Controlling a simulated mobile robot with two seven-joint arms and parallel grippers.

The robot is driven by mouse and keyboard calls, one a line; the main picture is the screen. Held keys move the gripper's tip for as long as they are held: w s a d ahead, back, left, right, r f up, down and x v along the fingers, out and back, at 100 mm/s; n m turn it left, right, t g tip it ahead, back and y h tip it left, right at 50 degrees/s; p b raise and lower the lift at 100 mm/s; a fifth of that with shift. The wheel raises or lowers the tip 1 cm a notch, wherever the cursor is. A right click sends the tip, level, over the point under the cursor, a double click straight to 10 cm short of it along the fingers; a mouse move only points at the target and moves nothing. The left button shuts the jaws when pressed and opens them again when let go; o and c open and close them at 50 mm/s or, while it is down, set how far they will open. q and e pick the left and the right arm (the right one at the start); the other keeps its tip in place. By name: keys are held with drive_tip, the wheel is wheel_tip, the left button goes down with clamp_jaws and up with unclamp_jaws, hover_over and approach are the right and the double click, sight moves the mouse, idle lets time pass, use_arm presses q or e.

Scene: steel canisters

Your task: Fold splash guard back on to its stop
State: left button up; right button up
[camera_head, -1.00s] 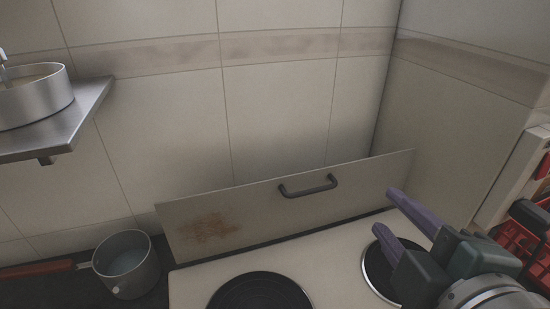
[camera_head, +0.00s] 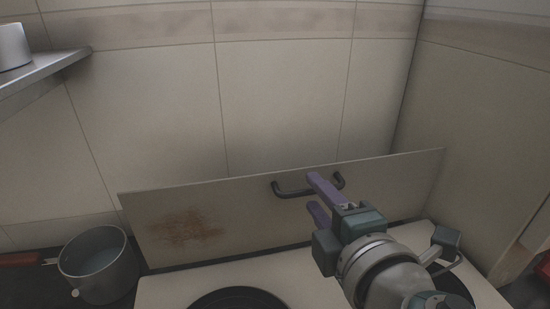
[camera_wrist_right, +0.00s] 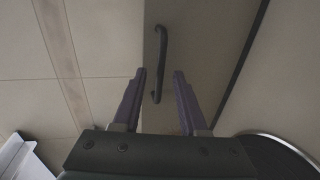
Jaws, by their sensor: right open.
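The splash guard (camera_head: 235,214) is a pale panel with a brown stain, standing up along the back of the stove and leaning a little. It carries a dark bar handle (camera_head: 291,192), which also shows in the right wrist view (camera_wrist_right: 161,52). My right gripper (camera_head: 316,195) is open, its purple fingers in front of the handle and hiding part of it. In the right wrist view the handle lies just beyond and between the open fingertips (camera_wrist_right: 159,72). I cannot tell whether they touch it. My left gripper is not in view. No separate stop can be made out.
A pot (camera_head: 99,265) with a red handle stands left of the stove. A steel shelf (camera_head: 45,72) with a metal vessel (camera_head: 13,46) is on the tiled wall at upper left. Dark hotplates (camera_head: 238,300) lie in the stove top. A side wall closes off the right.

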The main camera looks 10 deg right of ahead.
drive_tip(key=shift+w+f, duration=0.1)
drive_tip(key=shift+w, duration=0.4)
drive_tip(key=shift+c, duration=0.2)
clamp_jaws()
idle(0.9)
